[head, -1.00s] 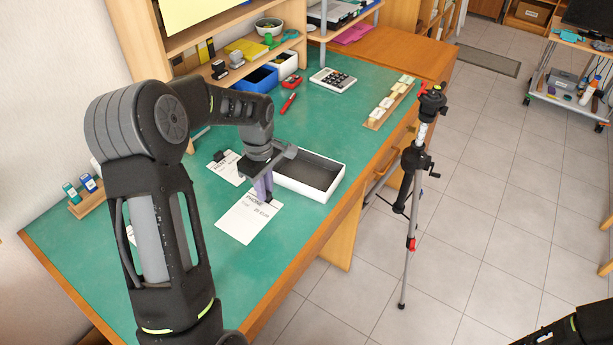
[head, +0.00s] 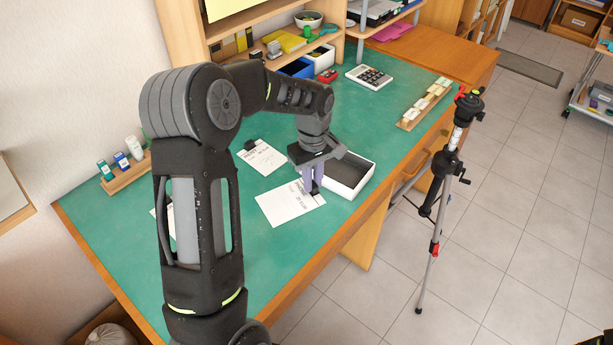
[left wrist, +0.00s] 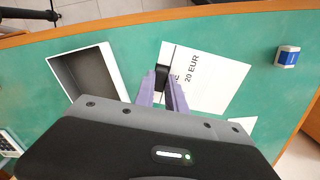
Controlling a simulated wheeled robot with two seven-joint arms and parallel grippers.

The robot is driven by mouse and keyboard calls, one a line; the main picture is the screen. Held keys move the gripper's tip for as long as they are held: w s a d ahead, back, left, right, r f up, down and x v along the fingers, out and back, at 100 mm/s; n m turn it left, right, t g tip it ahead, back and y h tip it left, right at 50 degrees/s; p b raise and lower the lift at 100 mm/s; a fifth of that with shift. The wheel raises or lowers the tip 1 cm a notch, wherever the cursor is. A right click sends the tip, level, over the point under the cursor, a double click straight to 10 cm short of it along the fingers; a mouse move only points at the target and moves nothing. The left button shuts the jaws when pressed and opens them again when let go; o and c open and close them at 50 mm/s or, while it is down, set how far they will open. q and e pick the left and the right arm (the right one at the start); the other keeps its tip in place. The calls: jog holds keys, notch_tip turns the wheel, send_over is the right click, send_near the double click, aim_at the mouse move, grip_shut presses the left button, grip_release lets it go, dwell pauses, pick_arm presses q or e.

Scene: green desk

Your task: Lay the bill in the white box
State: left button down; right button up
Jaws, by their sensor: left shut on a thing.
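The white bill (head: 285,206), printed PHONE and 20 EUR, lies at or very near the green desktop; I cannot tell if any of it is raised. It also shows in the left wrist view (left wrist: 210,84), with a black clip (left wrist: 163,76) at its edge. My left gripper (head: 312,191) points down over that edge, its purple fingers (left wrist: 163,98) shut on the bill at the clip. The white box (head: 359,189), open-topped with a dark inside, stands just right of the gripper; in the left wrist view (left wrist: 109,62) it is left of the bill. My right gripper is out of view.
Another printed sheet (head: 265,160) lies behind the bill. A wooden rack (head: 130,176) with small bottles stands at the left edge. A calculator (head: 369,77) and a card holder (head: 425,106) are farther back. A tripod (head: 436,200) stands beside the desk.

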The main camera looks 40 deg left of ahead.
pick_arm(q)
jog(key=w+d+r+m, duration=0.1)
jog(key=d+r+m, duration=0.1)
jog(key=d+m, duration=0.4)
jog(key=w+d+r+m, duration=0.1)
jog(key=d+r+m, duration=0.1)
jog(key=d+m, duration=0.5)
jog(key=d, duration=0.3)
jog(key=shift+w+r, duration=0.2)
jog(key=shift+r, duration=0.2)
